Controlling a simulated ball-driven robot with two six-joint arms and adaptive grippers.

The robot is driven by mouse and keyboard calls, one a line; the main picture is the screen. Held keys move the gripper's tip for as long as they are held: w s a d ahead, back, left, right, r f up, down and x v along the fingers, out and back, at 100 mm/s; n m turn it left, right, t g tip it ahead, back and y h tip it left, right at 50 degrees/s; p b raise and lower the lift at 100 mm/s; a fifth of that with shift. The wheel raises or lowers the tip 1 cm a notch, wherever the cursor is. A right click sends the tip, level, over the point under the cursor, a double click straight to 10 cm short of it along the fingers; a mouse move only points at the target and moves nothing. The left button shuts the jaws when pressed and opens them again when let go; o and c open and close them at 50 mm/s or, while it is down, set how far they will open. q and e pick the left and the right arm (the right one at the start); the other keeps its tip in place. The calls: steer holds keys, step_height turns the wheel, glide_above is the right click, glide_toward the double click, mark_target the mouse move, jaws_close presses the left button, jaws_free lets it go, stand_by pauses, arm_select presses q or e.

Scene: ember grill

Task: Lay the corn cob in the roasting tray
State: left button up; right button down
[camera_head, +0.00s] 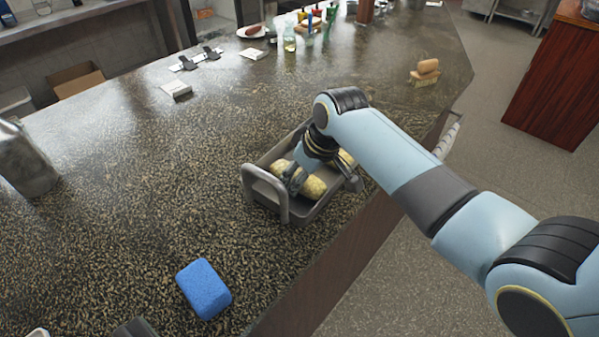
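The grey metal roasting tray (262,193) with raised end handles stands on the speckled counter near its right edge. A yellow corn cob (314,187) lies low inside the tray, partly covered by my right gripper (293,181). Another yellow patch (346,158) shows on the far side of the gripper; I cannot tell whether it is a second cob. My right gripper reaches down into the tray with its dark fingers at the cob. Whether they are closed on it is hidden by the view angle.
A blue sponge (204,289) lies on the counter in front of the tray. A metal canister (24,160) stands at the left. The counter left of the tray is clear.

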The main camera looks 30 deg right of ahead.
steer(key=c, duration=1.2)
jaws_free()
steer(key=o, duration=0.5)
steer(key=shift+c, duration=0.2)
arm_select(q)
steer(key=shift+s, duration=0.65)
steer(key=shift+w+d, duration=0.1)
steer(key=shift+w, duration=0.05)
arm_select(e)
steer(key=v, duration=1.2)
